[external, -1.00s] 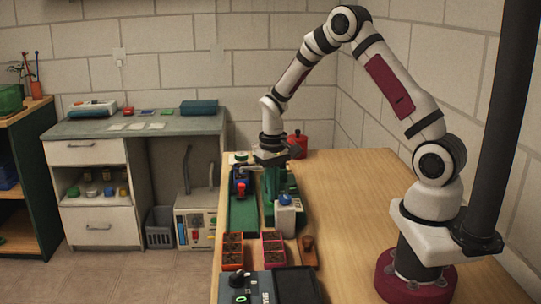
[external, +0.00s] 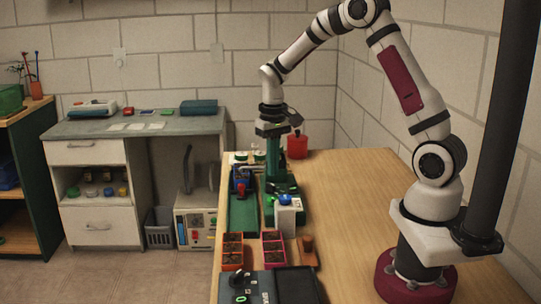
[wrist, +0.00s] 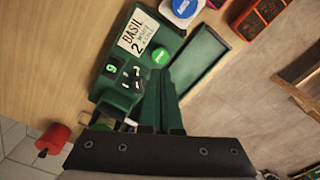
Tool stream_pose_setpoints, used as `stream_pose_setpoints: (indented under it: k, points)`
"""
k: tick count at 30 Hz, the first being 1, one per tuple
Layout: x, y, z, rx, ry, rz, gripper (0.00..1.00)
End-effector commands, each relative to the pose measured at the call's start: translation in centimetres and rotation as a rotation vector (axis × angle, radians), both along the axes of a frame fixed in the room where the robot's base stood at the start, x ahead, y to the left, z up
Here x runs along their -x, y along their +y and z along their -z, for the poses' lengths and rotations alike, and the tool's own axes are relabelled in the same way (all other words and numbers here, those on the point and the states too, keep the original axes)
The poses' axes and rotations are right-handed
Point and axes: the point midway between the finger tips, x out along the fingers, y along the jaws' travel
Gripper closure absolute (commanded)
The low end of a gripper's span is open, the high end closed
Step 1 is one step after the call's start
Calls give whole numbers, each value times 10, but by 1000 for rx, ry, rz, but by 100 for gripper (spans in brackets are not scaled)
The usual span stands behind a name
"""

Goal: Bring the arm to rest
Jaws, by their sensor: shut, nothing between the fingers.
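My gripper (external: 273,170) hangs straight down above the green equipment at the far left part of the wooden table. Its green fingers are together and empty. In the wrist view the gripper (wrist: 165,76) reaches up from the dark mount at the bottom edge, with the fingers side by side. Beyond the fingers is a green holder (wrist: 108,86) with a white card reading "BASIL 2". My arm rises from its base at the right, arches high over the table and comes down at the far left.
A white box with a blue top (external: 288,212) and a green tray (external: 243,217) stand near the gripper. Seedling pots (external: 233,250) and (external: 273,248) are nearer the front. A red container (external: 297,146) stands at the back. The table's right side (external: 350,205) is clear.

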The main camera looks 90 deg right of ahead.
Motion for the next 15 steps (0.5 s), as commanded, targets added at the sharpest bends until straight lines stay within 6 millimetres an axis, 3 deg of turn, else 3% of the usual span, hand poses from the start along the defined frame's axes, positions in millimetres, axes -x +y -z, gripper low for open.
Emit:
stream_pose_setpoints:
  k: [12, 14, 15]
  points:
    - [-1, 3, -2, -1, -1, -3, 100]
    - [-5, 17, -11, -3, -5, -23, 100]
    - [-9, 38, -22, -7, -10, -51, 100]
